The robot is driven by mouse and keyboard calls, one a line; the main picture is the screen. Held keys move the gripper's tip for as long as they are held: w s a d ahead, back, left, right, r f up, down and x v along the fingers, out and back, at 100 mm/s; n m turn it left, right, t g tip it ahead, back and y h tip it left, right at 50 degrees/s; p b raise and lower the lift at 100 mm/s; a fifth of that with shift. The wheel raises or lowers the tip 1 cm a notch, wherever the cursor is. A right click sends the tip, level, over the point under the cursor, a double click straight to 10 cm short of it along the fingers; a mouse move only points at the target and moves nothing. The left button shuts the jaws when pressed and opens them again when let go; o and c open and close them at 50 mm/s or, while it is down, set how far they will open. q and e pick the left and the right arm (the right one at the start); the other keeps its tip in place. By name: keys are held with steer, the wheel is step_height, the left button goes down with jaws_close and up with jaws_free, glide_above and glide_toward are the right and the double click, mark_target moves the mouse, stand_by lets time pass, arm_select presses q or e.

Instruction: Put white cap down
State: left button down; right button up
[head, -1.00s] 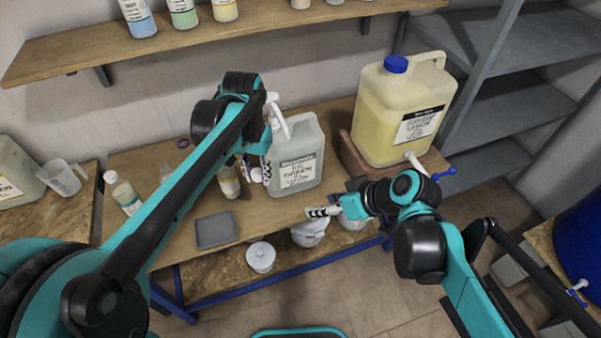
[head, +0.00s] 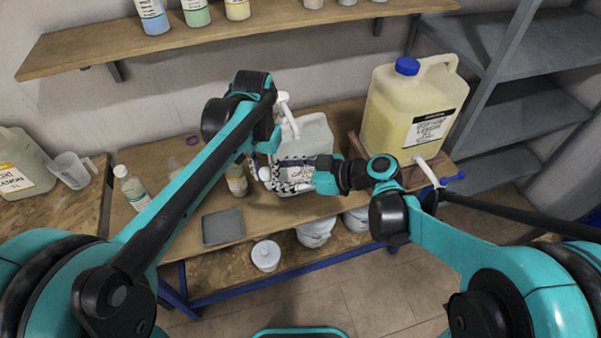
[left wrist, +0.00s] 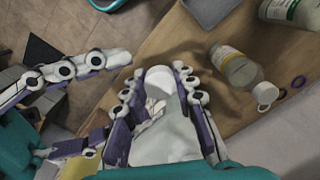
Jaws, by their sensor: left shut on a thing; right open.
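The white cap (left wrist: 159,79) is a small round piece held between the fingers of my left gripper (left wrist: 160,88) in the left wrist view. In the head view, my left gripper (head: 262,172) is shut in front of the white jug (head: 314,137), above the wooden bench; the cap is hard to make out there. My right gripper (head: 285,174) is open in front of the jug's label, close to the left gripper. In the left wrist view its spread fingers (left wrist: 108,100) come in from the left.
A grey tray (head: 223,227) lies at the bench's front. A small bottle (head: 236,181) stands left of my left gripper. A large yellow canister (head: 407,110) with a blue cap stands to the right. Lidded white tubs (head: 316,232) sit on the lower shelf.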

steer(key=shift+x, duration=1.9)
steer(key=c, duration=1.2)
arm_select(q)
steer(key=c, duration=1.1)
jaws_free()
steer(key=shift+c, duration=0.2)
arm_select(e)
steer(key=shift+c, duration=0.2)
